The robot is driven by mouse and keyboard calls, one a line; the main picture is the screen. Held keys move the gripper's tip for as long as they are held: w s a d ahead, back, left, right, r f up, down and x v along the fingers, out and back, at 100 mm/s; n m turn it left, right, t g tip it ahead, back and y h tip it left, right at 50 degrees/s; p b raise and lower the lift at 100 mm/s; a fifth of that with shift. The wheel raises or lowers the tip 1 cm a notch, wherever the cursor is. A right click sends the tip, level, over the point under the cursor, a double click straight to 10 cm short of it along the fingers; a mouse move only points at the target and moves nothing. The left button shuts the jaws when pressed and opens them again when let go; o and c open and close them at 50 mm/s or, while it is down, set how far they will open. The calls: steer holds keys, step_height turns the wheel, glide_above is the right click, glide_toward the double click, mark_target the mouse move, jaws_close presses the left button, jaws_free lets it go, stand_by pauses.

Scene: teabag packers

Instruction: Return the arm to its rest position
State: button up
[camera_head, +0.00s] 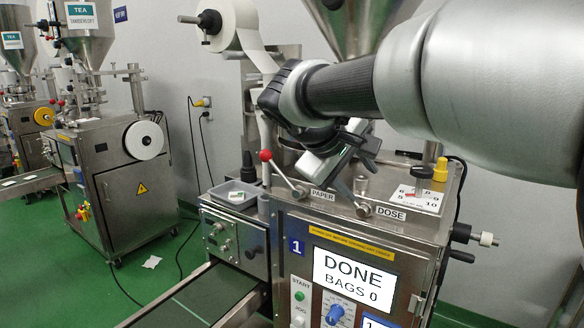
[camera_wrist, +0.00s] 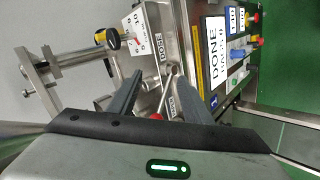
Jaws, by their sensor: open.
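My arm (camera_head: 455,90) reaches in from the upper right in the head view, over the top of packing machine 1. My gripper (camera_head: 362,178) hangs above the machine's top plate, near the PAPER and DOSE levers. In the wrist view my gripper (camera_wrist: 160,76) shows two dark fingers spread apart with nothing held between them. The DOSE lever (camera_wrist: 168,82) appears between and beyond the fingers. Whether a finger touches the machine cannot be told.
The machine's screen (camera_head: 353,281) reads DONE, BAGS 0. A grey tray (camera_head: 236,194) sits left.

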steer(key=s+d+f+m+g+y+p, duration=0.1)
steer(key=s+f+m+y, duration=0.4)
steer(key=s, duration=0.7)
steer(key=s+f+m+y, duration=0.1)
steer(key=s+f+m, duration=0.1)
steer(key=s+f, duration=0.75)
step_height(320, 180, up, 23)
steer(key=s+p, duration=0.2)
steer(key=p, duration=1.8)
steer(key=shift+s+d+g+p, duration=0.15)
steer(key=shift+s+g+p, duration=0.05)
steer(key=shift+g+p, duration=0.15)
